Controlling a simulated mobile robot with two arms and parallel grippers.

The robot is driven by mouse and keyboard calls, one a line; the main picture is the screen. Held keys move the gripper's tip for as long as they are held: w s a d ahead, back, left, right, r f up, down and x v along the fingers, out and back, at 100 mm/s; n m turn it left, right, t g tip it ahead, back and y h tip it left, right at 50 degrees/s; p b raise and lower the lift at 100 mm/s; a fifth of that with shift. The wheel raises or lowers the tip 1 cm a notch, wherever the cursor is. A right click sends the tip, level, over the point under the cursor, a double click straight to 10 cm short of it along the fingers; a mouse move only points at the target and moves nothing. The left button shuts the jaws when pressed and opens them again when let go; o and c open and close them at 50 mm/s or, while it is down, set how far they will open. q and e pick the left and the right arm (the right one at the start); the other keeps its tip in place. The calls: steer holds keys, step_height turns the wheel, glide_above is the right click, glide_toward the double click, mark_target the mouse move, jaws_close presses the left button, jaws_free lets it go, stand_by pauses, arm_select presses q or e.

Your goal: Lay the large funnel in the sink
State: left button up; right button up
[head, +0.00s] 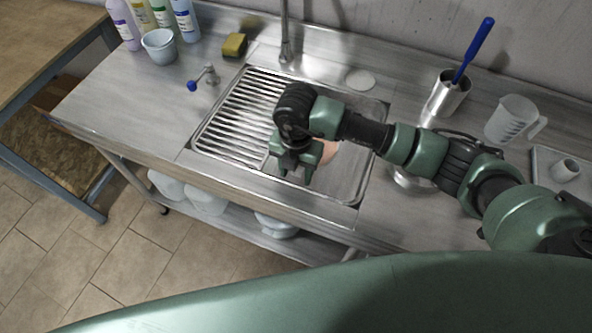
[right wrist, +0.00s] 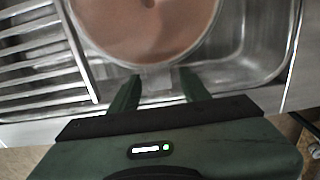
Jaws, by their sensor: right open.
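A wide, round, brownish-pink piece with a pale rim and a small dark hole near its middle, which looks like the large funnel (right wrist: 145,35), lies within the sink (right wrist: 262,45). In the head view only part of the funnel (head: 329,151) shows behind my right gripper. My right gripper (head: 294,177) is over the front part of the sink basin (head: 350,185). In the right wrist view its two fingers (right wrist: 158,80) are apart, at the funnel's near rim, with nothing seen held between them. My left gripper is not in view.
A ribbed drainboard (head: 240,110) lies left of the basin. The tap (head: 285,45) stands behind it. A steel cup with a blue-handled tool (head: 447,95), a clear jug (head: 510,118) and a shiny metal piece (head: 412,181) partly under my arm are to the right.

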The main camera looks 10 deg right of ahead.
steer(key=shift+r+p, duration=0.45)
steer(key=shift+r, duration=0.3)
step_height(320, 180, up, 12)
steer(key=b, duration=0.2)
steer(key=shift+f+b, duration=0.25)
steer(key=shift+b, duration=0.05)
